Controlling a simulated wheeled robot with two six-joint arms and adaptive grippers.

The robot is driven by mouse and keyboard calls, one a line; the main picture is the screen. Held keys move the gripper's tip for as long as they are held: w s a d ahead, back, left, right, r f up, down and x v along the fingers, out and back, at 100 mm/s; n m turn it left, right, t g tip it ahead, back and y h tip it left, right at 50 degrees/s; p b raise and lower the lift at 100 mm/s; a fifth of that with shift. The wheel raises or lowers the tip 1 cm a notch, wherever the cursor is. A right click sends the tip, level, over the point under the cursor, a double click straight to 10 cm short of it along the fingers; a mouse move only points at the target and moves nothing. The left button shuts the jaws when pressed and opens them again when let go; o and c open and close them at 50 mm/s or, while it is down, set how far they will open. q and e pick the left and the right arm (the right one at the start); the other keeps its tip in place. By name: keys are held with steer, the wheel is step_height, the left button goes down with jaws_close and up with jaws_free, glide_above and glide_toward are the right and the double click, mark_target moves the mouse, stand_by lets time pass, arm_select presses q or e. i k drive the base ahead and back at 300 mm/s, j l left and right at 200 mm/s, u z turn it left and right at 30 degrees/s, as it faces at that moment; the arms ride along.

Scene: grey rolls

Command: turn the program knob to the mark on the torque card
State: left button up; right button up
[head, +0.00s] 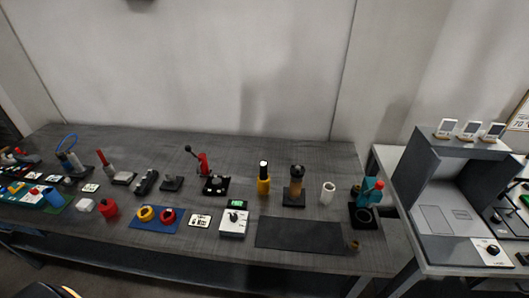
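A white box (233,224) with a dark knob (233,216) and a small green display (238,204) stands near the middle of the long dark table. A second dark knob (491,249) sits on a white panel at the front of the grey booth on the right. I cannot tell which is the program knob. A white card with dark marks (199,220) lies left of the box; its print is too small to read, so I cannot tell whether it is the torque card.
A dark mat (299,235) lies right of the box, and a blue mat (158,219) with yellow and red rings lies left. Three small framed displays top the booth (408,174).

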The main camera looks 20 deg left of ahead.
mark_target(234, 217)
steer(key=u, duration=0.95)
